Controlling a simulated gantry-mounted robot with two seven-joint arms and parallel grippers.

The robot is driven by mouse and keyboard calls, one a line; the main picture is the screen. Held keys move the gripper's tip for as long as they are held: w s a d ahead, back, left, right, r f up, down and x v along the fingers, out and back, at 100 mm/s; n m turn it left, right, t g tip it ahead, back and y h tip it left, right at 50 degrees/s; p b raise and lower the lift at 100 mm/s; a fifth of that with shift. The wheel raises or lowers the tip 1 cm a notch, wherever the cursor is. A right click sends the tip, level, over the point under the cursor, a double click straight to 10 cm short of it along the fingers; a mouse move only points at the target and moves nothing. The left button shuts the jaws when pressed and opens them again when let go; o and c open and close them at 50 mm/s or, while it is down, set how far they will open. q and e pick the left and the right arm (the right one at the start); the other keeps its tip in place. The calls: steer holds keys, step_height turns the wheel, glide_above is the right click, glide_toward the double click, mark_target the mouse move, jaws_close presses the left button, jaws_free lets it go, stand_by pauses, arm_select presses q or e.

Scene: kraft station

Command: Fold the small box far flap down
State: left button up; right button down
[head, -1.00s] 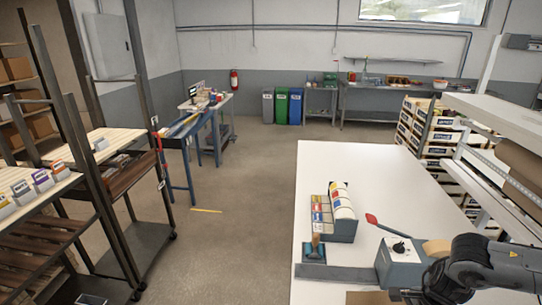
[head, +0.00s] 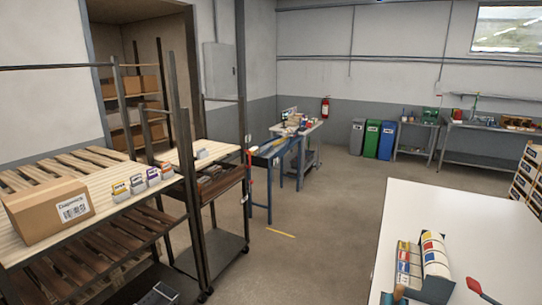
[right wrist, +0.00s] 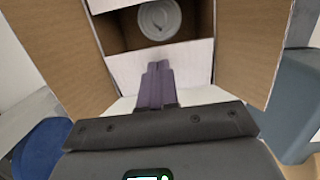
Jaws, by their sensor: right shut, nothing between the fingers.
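In the right wrist view the small box (right wrist: 92,8) is open. Its brown cardboard side flaps spread out to the left (right wrist: 55,55) and right (right wrist: 252,45). A round white lid or can top (right wrist: 160,18) shows inside the box. My right gripper (right wrist: 158,68) is shut and empty, its purple fingers over a pale panel or flap (right wrist: 190,58) at the edge of the opening. I cannot tell whether they touch it. The top of the box is cut off by the frame, and which flap is the far one is unclear. The small box and my left gripper are not in the head view.
The white table (head: 445,215) stands at the right, with a label rack (head: 425,268) and a red-handled lever (head: 480,289) near the bottom edge. A blue object (right wrist: 40,150) and a grey-blue one (right wrist: 290,105) flank the box. A closed carton (head: 48,208) sits on the left shelf.

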steer(key=shift+f+b, duration=0.45)
steer(key=shift+f, duration=0.05)
steer(key=shift+r, duration=0.15)
step_height(320, 180, up, 9)
steer(key=p, duration=0.6)
stand_by(0.3)
